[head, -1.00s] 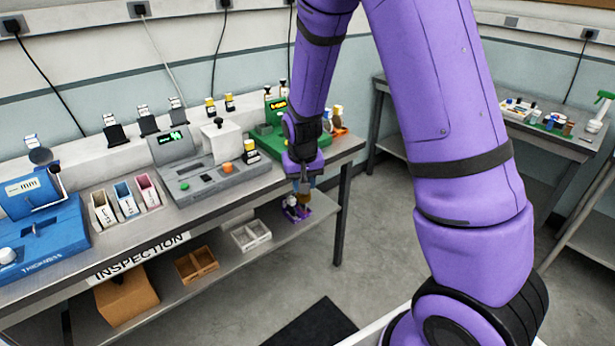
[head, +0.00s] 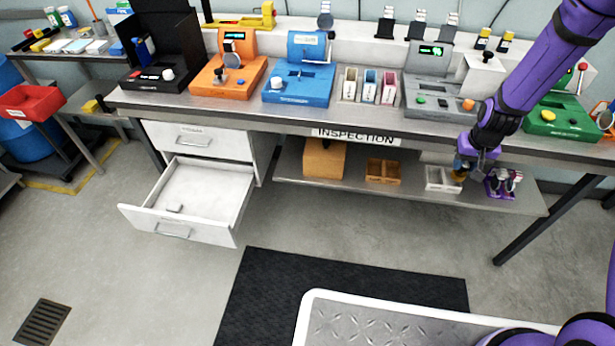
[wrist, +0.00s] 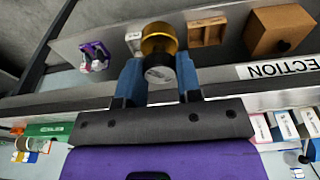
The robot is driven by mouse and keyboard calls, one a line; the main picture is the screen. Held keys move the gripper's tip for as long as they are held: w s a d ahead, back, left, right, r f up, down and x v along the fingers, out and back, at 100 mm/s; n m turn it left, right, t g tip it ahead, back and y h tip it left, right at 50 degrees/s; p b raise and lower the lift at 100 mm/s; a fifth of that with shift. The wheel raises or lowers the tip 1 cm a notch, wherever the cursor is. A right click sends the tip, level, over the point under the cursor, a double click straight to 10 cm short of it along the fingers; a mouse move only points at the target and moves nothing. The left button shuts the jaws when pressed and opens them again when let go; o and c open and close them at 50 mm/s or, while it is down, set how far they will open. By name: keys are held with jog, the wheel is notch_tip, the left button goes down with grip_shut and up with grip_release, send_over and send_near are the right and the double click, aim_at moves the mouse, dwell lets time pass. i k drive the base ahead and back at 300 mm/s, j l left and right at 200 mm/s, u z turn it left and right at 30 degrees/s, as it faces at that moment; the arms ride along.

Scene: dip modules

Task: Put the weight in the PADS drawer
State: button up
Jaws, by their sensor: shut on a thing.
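My gripper (wrist: 159,76) is shut on a brass-coloured round weight (wrist: 158,38), held between its two blue fingers. In the head view my gripper (head: 468,165) and the weight (head: 459,174) are at the right, in front of the bench's edge and lower shelf. A white drawer unit stands under the bench at the left. Its lower drawer (head: 190,192) is pulled out, with a small pale piece on its floor. Its upper drawer (head: 193,140) is shut. The drawer labels are too small to read, so I cannot tell which is PADS.
The bench (head: 300,116) carries an orange device (head: 229,76), a blue device (head: 300,82) and a grey device (head: 433,92). Floor before the open drawer is clear around a dark mat (head: 260,285).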

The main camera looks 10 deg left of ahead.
aim_at(210, 217)
jog(key=i+u, duration=0.15)
jog(key=u, duration=1.45)
jog(key=i+l+u, duration=0.2)
jog(key=u, duration=0.25)
jog(key=i+l+u, duration=0.2)
jog(key=u, duration=0.3)
jog(key=i+l+u, duration=0.1)
jog(key=l+u, duration=0.35)
jog(key=i+l, duration=0.1)
jog(key=l, duration=0.45)
jog(key=i+l+u, duration=0.15)
jog(key=l, duration=0.35)
